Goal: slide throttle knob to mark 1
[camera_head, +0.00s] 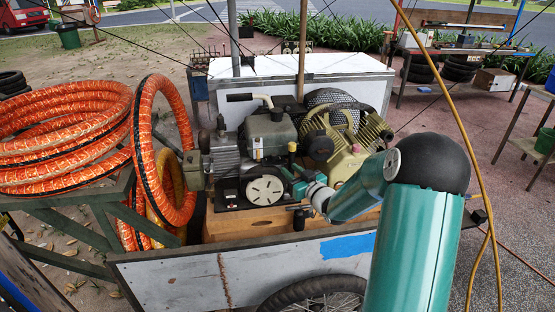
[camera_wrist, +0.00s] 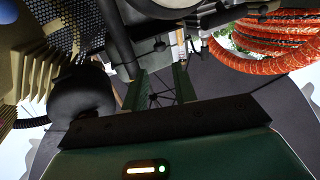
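The compressor's engine (camera_head: 270,135) sits on the cart, with a round pale cover at its front. A small yellow knob (camera_head: 292,147) stands on a dark stem at its right side; I cannot tell whether this is the throttle knob. Mark 1 cannot be made out. My gripper (camera_head: 297,184) is at the front right of the engine, partly hidden by my teal arm. In the wrist view my gripper (camera_wrist: 158,82) has its two green fingers apart with nothing seen held between them.
A black tube (camera_wrist: 117,38) is close to the left finger. The ribbed yellowish compressor head (camera_head: 345,140) is right of the engine. Coiled orange hose (camera_head: 60,135) lies at the left. The cart's front panel (camera_head: 190,282) and a yellow cable (camera_head: 460,110) are nearby.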

